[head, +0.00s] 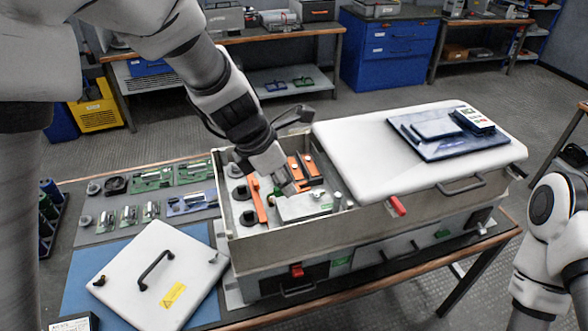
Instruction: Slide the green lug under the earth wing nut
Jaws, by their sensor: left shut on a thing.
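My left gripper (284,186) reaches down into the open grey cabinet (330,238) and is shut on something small. A bit of green (277,192) shows right at its fingertips, which fits the green lug, but its shape is mostly hidden by the gripper. A pale metal block (304,207) lies just below and right of the fingertips. A small upright metal post (337,200) stands at its right end. I cannot make out which fitting is the earth wing nut. My right arm comes in at the right edge; its gripper is out of view.
Orange bars (258,201) stand close around the gripper in the cabinet. A white lid (420,150) with a blue tray (448,134) covers the cabinet's right part. A white panel with a black handle (155,270) lies at the front left. Circuit boards (153,179) lie behind it.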

